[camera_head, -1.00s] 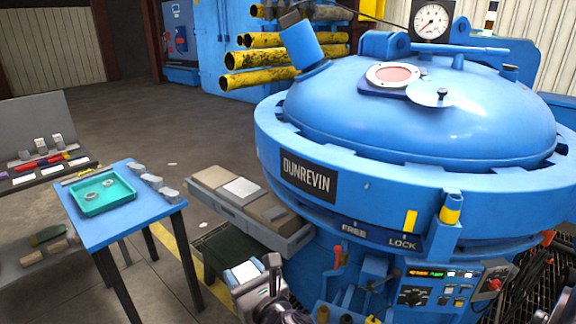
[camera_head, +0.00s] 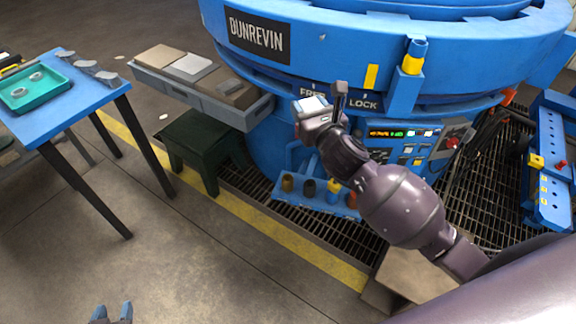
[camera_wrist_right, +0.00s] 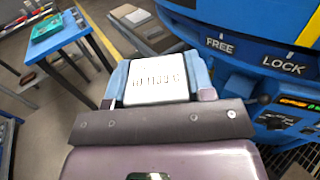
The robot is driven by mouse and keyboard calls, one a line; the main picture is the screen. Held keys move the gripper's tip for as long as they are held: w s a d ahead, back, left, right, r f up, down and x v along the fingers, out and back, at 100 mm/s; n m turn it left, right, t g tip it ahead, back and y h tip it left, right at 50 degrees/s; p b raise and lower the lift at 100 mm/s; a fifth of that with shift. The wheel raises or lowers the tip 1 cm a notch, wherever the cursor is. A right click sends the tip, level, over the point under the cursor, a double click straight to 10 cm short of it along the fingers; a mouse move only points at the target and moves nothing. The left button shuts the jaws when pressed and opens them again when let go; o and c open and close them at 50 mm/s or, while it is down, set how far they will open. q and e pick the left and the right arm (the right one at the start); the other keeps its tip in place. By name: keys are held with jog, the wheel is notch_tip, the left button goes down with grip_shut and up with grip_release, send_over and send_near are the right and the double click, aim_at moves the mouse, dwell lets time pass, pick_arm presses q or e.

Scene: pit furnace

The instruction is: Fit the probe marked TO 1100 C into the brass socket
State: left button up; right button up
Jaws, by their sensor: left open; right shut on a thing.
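My right gripper (camera_head: 322,112) is shut on a pale, white-faced block, the probe (camera_head: 309,105), in front of the furnace's FREE/LOCK band. In the right wrist view the probe (camera_wrist_right: 158,78) sits between the blue fingers (camera_wrist_right: 158,88). Its dark lettering appears to include 1100, but is not fully clear. A low blue rack with several round sockets (camera_head: 287,184) stands below the gripper. The leftmost looks brownish-gold, but I cannot tell which is brass. The probe is above and apart from the rack. My left gripper (camera_head: 112,313) is open and empty at the lower left.
The blue furnace (camera_head: 330,52) fills the back, with a lit control panel (camera_head: 405,135) on its front. A grey tray shelf (camera_head: 215,95) and dark green stool (camera_head: 205,145) stand left of it. A blue table (camera_head: 55,120) holds a teal tray (camera_head: 35,92). Floor between is clear.

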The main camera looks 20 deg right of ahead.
jog(key=w+d+f+n+y+b, duration=0.1)
jog(key=w+f+b, duration=0.45)
jog(key=f, duration=0.35)
jog(key=w+f+y+b, duration=0.1)
jog(key=w+f+b, duration=0.3)
jog(key=w+f, duration=0.4)
pick_arm(q)
notch_tip(320, 180, down, 20)
jog(key=s+b, duration=0.2)
jog(key=b, duration=1.2)
jog(key=shift+d+r+m+g+h+b, duration=0.2)
jog(key=shift+d+m+g+h+b, duration=0.1)
jog(key=shift+d+m+h, duration=0.1)
pick_arm(e)
jog(key=shift+n+g+y, duration=0.3)
jog(key=shift+n+y, duration=0.3)
jog(key=shift+y, duration=0.1)
jog(key=w+f, duration=0.2)
jog(key=f, duration=0.7)
jog(key=w+f, duration=0.3)
jog(key=f, duration=0.7)
jog(key=w+f, duration=0.2)
jog(key=f, duration=0.8)
jog(key=shift+w+d+f, duration=0.1)
jog(key=shift+w+d, duration=0.05)
jog(key=shift+w, duration=0.1)
pick_arm(q)
jog(key=shift+r, duration=0.15)
pick_arm(e)
jog(key=shift+s, duration=0.1)
